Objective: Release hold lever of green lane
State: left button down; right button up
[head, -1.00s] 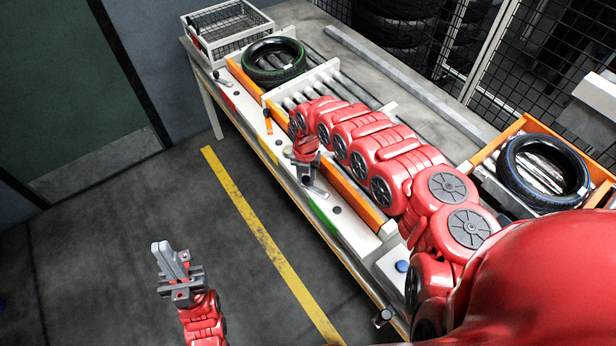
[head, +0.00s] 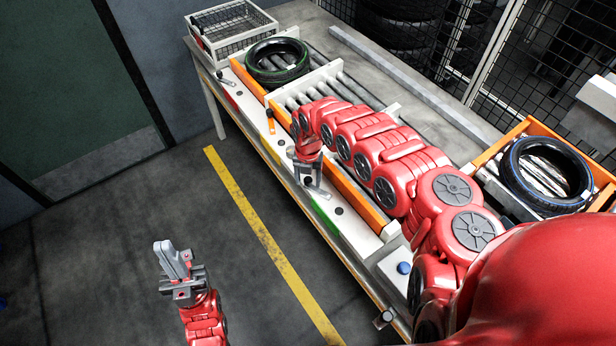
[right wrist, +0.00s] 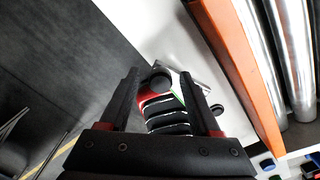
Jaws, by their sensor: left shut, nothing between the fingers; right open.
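The green lane's strip (head: 323,212) is on the front edge of the conveyor bench. A grey hold lever (head: 322,193) lies just above it, partly hidden by my right gripper (head: 306,180). My right gripper points down at the lever and is open. In the right wrist view a dark round knob (right wrist: 160,79) and a pale metal lever plate (right wrist: 187,75) show between and beyond the fingertips, with a bit of green beside them. I cannot tell whether the fingers touch the lever. My left gripper (head: 172,258) is shut and empty, over the floor away from the bench.
A green-marked tyre (head: 277,61) lies on the rollers; a blue-marked tyre (head: 545,174) lies at the right. A wire basket (head: 231,27) stands at the far end.

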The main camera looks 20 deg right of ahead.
jog(key=shift+r, duration=0.15)
notch_tip(320, 180, up, 17)
jog(key=b, duration=0.3)
dwell(0.4)
